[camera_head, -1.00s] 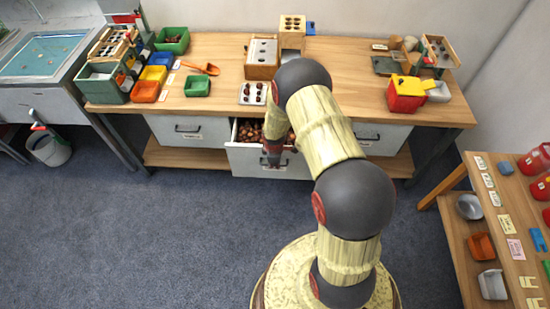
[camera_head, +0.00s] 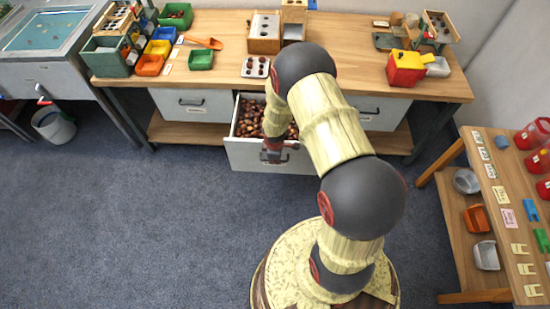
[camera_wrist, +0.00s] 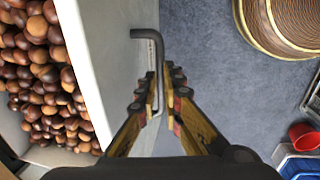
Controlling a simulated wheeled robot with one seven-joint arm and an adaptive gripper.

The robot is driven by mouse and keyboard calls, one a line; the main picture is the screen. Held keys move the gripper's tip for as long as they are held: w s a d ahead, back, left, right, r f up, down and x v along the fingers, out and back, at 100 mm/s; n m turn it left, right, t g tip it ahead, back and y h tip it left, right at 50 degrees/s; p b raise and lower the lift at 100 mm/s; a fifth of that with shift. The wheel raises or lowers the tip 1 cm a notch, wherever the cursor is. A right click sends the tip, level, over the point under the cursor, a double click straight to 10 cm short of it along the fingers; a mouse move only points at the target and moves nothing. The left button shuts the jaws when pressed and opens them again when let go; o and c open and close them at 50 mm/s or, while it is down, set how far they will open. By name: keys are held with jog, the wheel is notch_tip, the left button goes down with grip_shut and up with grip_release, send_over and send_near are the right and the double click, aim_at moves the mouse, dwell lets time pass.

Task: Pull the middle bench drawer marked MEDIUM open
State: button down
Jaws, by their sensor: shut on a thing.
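The middle drawer (camera_head: 247,155) of the bench stands pulled out, with many brown chestnuts (camera_head: 251,114) inside. The chestnuts also fill the left side of the wrist view (camera_wrist: 38,75). My gripper (camera_head: 272,155) is at the drawer's front. In the wrist view my gripper (camera_wrist: 160,100) has its fingers closed around the dark bar handle (camera_wrist: 148,35) on the white drawer front (camera_wrist: 100,45). The drawer's label cannot be read; my arm hides part of the drawer's right side.
The left drawer (camera_head: 192,104) and the right drawer (camera_head: 375,112) are closed. The bench top (camera_head: 222,72) holds bins, trays and a red-yellow device (camera_head: 405,68). A side table (camera_head: 490,215) stands at the right. Blue-grey carpet in front of the bench is clear.

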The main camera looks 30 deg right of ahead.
jog(key=c, duration=1.9)
grip_release()
jog(key=r, duration=0.4)
jog(key=s+r, duration=0.1)
jog(key=r, duration=0.3)
jog(key=a+r, duration=0.1)
jog(key=r, duration=0.2)
jog(key=shift+s+a+r, duration=0.1)
jog(key=shift+s+r, duration=0.3)
